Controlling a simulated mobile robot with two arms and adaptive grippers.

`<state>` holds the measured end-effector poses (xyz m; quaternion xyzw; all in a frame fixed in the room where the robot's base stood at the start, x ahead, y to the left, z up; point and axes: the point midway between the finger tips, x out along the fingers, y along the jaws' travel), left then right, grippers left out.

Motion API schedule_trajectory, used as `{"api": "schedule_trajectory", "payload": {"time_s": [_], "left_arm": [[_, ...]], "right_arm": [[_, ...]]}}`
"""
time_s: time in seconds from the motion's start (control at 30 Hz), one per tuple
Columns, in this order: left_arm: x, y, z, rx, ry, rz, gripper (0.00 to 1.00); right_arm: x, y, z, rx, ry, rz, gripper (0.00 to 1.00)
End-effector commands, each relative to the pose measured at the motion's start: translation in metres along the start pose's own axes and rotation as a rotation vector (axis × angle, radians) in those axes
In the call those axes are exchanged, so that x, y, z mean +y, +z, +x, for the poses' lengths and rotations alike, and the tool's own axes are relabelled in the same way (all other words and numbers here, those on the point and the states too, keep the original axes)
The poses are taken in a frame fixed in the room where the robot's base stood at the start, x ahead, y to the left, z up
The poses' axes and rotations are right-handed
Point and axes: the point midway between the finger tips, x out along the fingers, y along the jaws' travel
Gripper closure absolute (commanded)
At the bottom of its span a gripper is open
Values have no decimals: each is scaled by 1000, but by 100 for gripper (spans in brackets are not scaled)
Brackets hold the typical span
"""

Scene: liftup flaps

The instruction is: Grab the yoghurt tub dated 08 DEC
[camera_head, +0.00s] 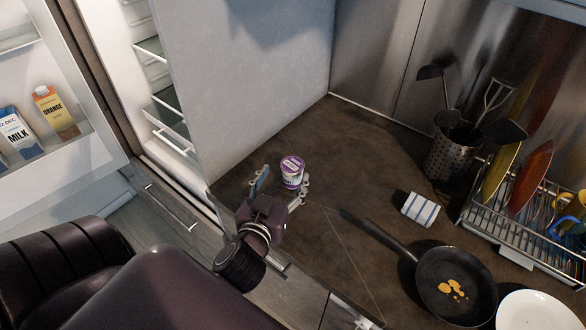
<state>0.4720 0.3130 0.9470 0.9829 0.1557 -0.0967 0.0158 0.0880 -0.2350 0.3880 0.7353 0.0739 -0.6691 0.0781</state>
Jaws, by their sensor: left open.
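A small white yoghurt tub (292,173) with a purple lid stands upright on the dark countertop, near the fridge's side wall. Its date is too small to read. My left gripper (280,187) is open, with one finger to the left of the tub and the other at its lower right. The tub sits at or just beyond the fingertips, and I cannot tell whether a finger touches it. My right gripper is not in view.
The open fridge (165,120) stands at the left; its door holds a milk carton (17,133) and an orange carton (54,112). A striped cloth (420,209), frying pan (455,287), white plate (537,311), utensil holder (452,155) and dish rack (525,225) lie right. The counter's middle is clear.

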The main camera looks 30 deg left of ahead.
Motion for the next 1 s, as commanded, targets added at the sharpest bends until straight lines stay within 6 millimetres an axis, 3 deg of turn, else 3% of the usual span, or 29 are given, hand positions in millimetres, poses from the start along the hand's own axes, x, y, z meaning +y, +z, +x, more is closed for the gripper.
{"api": "schedule_trajectory", "payload": {"time_s": [0.4, 0.73, 1.0], "left_arm": [[6, -6, 48, 0, 1, 1, 36], [6, -4, 54, -1, 0, 0, 36], [6, -4, 53, -1, 0, 0, 66]], "right_arm": [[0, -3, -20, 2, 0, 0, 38], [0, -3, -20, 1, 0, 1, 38], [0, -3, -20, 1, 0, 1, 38]]}}
